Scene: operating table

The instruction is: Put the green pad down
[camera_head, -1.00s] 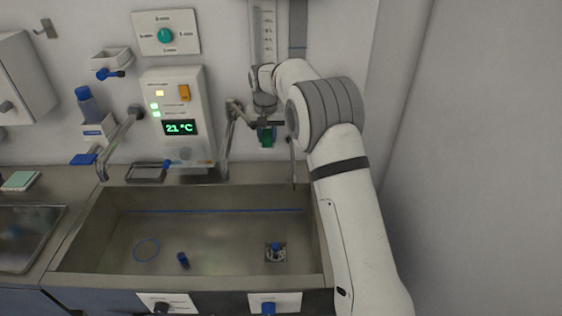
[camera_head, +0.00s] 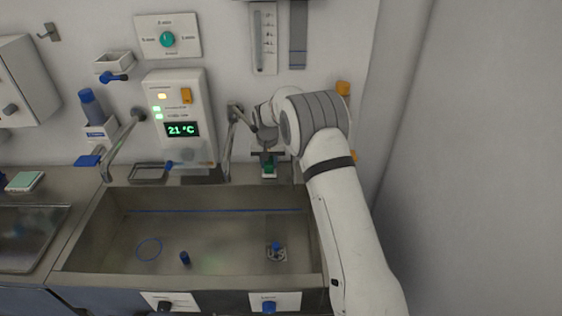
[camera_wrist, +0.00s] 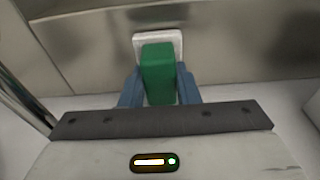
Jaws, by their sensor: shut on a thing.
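The green pad (camera_wrist: 158,72) is a small upright green block held between the two blue fingers of my gripper (camera_wrist: 160,88) in the wrist view. A pale square piece (camera_wrist: 172,38) shows just behind its far end; whether they touch I cannot tell. In the head view the green pad (camera_head: 269,168) is a small dark green patch under my gripper (camera_head: 268,163), at the back rim of the sink, right of the tap. My gripper is shut on the pad. The pad's underside is hidden.
The steel sink (camera_head: 120,240) opens in front of my gripper, with a blue cap-like piece (camera_head: 185,258) and a blue ring (camera_head: 149,249) inside. A bent tap (camera_head: 228,145) stands close on the left. An orange item (camera_head: 343,88) is on the wall behind my arm.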

